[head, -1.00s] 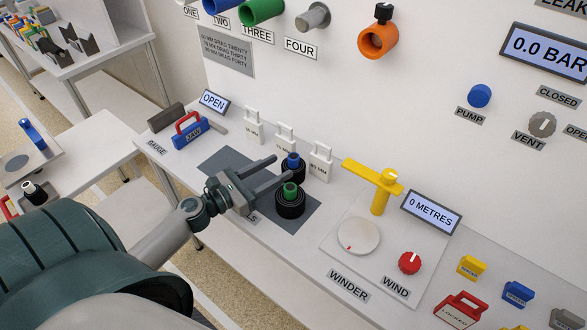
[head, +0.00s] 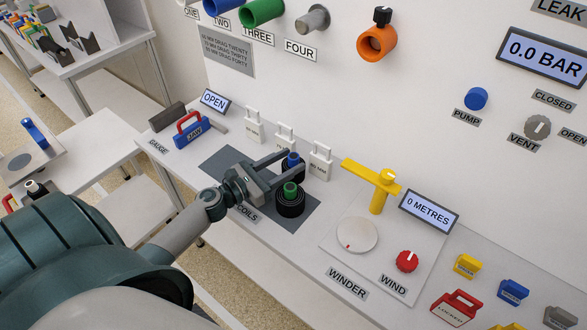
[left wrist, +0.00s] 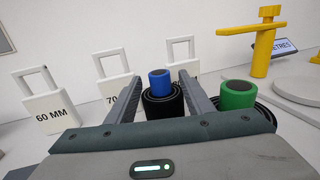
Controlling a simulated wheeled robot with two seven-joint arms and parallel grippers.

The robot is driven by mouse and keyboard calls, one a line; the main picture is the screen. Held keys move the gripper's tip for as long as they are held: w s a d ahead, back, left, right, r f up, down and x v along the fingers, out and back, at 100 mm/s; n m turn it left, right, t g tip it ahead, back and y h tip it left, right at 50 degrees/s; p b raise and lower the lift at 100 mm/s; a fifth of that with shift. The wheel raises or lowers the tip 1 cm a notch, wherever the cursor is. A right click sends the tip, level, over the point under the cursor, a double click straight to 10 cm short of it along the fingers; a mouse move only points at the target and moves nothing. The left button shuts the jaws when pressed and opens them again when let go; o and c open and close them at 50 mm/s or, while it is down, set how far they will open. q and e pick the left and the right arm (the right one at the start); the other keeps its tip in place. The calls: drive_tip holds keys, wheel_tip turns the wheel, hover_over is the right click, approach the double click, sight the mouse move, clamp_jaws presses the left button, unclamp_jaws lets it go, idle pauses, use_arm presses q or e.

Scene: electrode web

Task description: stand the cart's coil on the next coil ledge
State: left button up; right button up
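A black coil with a blue core (head: 291,162) stands on the dark grey mat (head: 222,162) labelled COILS. A black coil with a green core (head: 290,200) stands in front of it. My left gripper (head: 282,167) is open, its fingers reaching toward the blue-core coil. In the left wrist view the blue-core coil (left wrist: 160,82) shows between the spread fingers, with the green-core coil (left wrist: 238,96) outside the right finger. A dark coil with a white core (head: 36,189) stands on the small side surface at left. My right gripper is not in view.
White hanging tags stand behind the mat, one reading 60 MM (left wrist: 55,110). A blue block with a red handle (head: 190,130) lies at left. The winder plate with a yellow post (head: 379,198) and red knob (head: 407,261) is at right. The mat's left part is bare.

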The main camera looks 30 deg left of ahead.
use_arm(q)
drive_tip(key=c, duration=1)
clamp_jaws()
drive_tip(key=shift+r, duration=0.2)
drive_tip(key=shift+r, duration=0.55)
drive_tip(key=r, duration=0.3)
drive_tip(key=shift+s+d+r+p, duration=0.1)
drive_tip(key=shift+d+r+p, duration=0.05)
drive_tip(key=shift+d+p, duration=0.2)
drive_tip(key=s+d+r+p, duration=0.3)
drive_tip(key=d+r, duration=0.3)
drive_tip(key=d, duration=0.4)
drive_tip(key=shift+s+r, duration=0.15)
drive_tip(key=shift+s, duration=0.35)
drive_tip(key=shift+d, duration=0.1)
